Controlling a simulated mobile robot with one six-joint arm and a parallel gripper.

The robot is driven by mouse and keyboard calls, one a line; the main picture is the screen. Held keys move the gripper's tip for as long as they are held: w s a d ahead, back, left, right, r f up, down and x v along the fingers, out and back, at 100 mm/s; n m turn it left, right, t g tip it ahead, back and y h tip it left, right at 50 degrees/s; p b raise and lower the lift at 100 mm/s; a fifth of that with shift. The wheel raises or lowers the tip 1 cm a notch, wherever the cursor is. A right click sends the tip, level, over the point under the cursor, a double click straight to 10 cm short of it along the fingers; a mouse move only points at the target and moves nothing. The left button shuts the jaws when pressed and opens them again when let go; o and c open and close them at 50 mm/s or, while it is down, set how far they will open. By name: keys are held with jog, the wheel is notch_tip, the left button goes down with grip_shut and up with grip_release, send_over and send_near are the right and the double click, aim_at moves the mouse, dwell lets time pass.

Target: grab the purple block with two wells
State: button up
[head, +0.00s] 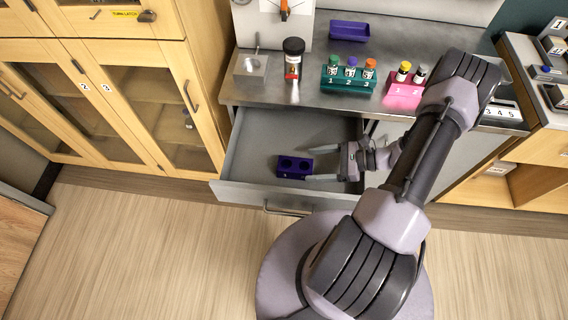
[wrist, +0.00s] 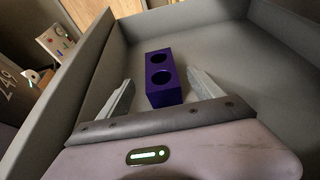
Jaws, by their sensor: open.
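The purple block with two wells (head: 295,167) lies in the open drawer, near its front wall. Both wells are empty and face up. My gripper (head: 311,163) is inside the drawer, to the right of the block, with its fingers pointing at it. In the wrist view, the purple block (wrist: 163,78) stands ahead, between the lines of the two open fingers (wrist: 155,95). The jaws are open with nothing held between them. Whether the fingertips reach past the block's near end is hard to tell.
The drawer (head: 237,160) has grey walls around the block. Above it, the steel counter (head: 310,102) holds a teal rack (head: 348,84), a pink rack (head: 403,96), a purple tray (head: 350,30) and a dark-capped bottle (head: 293,62). Wooden cabinets (head: 100,90) stand left.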

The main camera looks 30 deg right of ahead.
aim_at(295, 164)
jog(key=b+x, duration=0.2)
jog(key=x, duration=0.5)
jog(key=shift+d, duration=0.1)
grip_shut()
